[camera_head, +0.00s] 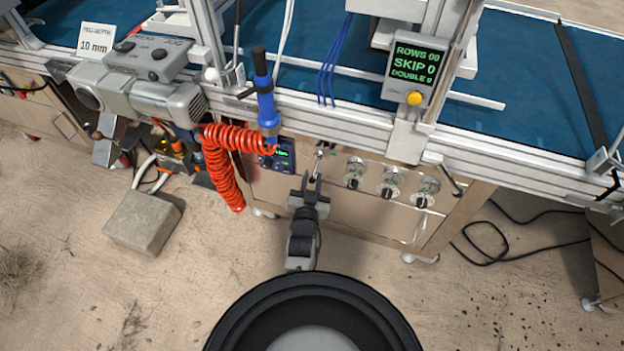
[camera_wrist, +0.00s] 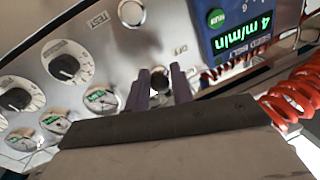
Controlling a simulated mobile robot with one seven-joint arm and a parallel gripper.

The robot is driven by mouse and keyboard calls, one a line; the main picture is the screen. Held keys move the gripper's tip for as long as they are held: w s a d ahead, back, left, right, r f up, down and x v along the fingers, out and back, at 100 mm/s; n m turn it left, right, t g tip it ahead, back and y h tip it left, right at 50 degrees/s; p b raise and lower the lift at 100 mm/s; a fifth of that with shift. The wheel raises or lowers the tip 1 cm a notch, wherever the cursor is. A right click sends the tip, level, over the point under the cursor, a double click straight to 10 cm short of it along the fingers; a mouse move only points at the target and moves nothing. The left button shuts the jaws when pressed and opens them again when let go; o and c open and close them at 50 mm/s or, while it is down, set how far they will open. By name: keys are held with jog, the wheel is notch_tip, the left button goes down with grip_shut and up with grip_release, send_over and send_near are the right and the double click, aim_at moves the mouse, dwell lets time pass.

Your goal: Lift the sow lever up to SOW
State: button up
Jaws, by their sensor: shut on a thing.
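The sow lever (camera_head: 319,153) is a small metal lever on the beige front panel, between the blue display and the row of black knobs. Its tip (camera_wrist: 158,83) shows as a dark round end between my fingers in the wrist view. My gripper (camera_head: 312,180) reaches up to the panel from below, and its two dark fingers are shut on the lever. The fingers also show in the wrist view (camera_wrist: 159,88). The fingers hide part of the lever, and I cannot read a SOW label.
Several black knobs with gauges (camera_head: 390,182) sit right of the lever. A blue seed belt display (camera_head: 283,155) and a red coiled hose (camera_head: 222,168) are close on the left. A grey block (camera_head: 143,222) lies on the floor. The floor in front is mostly clear.

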grip_shut()
jog(key=shift+r, duration=0.15)
